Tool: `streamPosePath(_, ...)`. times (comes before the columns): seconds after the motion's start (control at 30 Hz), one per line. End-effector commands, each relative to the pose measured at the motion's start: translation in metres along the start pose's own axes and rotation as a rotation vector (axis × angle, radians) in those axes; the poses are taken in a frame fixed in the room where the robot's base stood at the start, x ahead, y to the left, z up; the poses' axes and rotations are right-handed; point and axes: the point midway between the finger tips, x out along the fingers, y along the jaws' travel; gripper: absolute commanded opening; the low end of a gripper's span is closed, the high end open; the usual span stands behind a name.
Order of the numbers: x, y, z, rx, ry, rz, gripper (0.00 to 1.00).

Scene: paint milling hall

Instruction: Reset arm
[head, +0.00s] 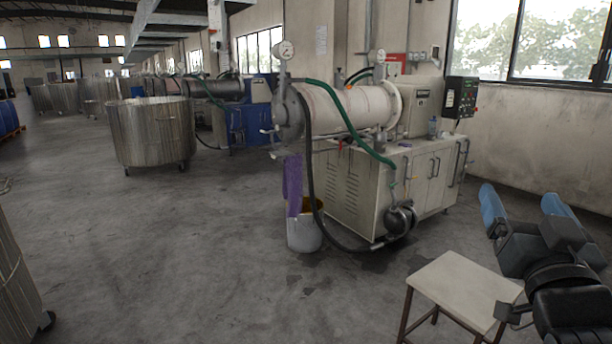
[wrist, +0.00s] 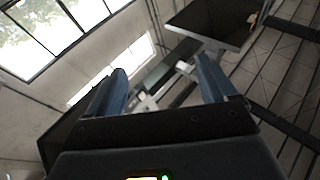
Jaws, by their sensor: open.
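My gripper (head: 524,208) is at the right side of the head view, raised in the air beyond and to the right of a stool. Its two blue fingers are spread apart with nothing between them. In the wrist view my gripper (wrist: 162,88) also shows open and empty. The wrist camera looks toward windows, a pale wall and a dark flat panel, with nothing within the fingers' reach that I can make out.
A white-topped stool (head: 464,286) stands close to my arm. A milling machine on a beige cabinet (head: 375,190) stands in the middle, with a bucket (head: 303,232) and purple cloth (head: 293,184) at its left end. A steel vat (head: 150,135) stands farther left. The grey floor between is open.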

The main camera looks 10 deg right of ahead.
Motion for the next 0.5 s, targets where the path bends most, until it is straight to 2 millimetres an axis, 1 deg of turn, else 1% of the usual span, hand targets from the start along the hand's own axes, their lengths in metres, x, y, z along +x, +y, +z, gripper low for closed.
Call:
streamPosePath(0.03, -0.018, -0.002, 0.017, -0.025, -0.031, -0.033, 0.85)
streamPosePath(0.17, -0.06, -0.009, 0.05, -0.069, -0.09, -0.113, 0.85)
streamPosePath(0.2, -0.074, -0.011, 0.059, -0.079, -0.11, -0.137, 0.85)
streamPosePath(0.37, -0.132, -0.015, 0.089, -0.11, -0.186, -0.226, 0.85)
streamPosePath(0.5, -0.186, -0.015, 0.108, -0.125, -0.254, -0.294, 0.85)
